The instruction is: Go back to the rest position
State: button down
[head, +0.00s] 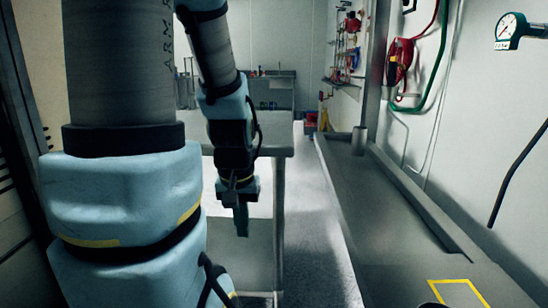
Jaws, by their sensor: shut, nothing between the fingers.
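My gripper (241,221) hangs at the end of my light blue and grey arm, left of the picture's middle. It points down, and its fingers are together with nothing between them. It shows in front of a pale table (270,145), apart from anything I can see. The upper arm fills the left side of the view and hides what is behind it.
A long grey bench (400,225) with a yellow outlined square (459,292) runs along the right. A red hose reel (400,62) and a pressure gauge (510,30) are on the right wall. A clear floor strip (312,220) lies between table and bench.

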notch_tip(320, 180, up, 15)
jog(key=p, duration=1.3)
jog(key=c, duration=1.6)
grip_release()
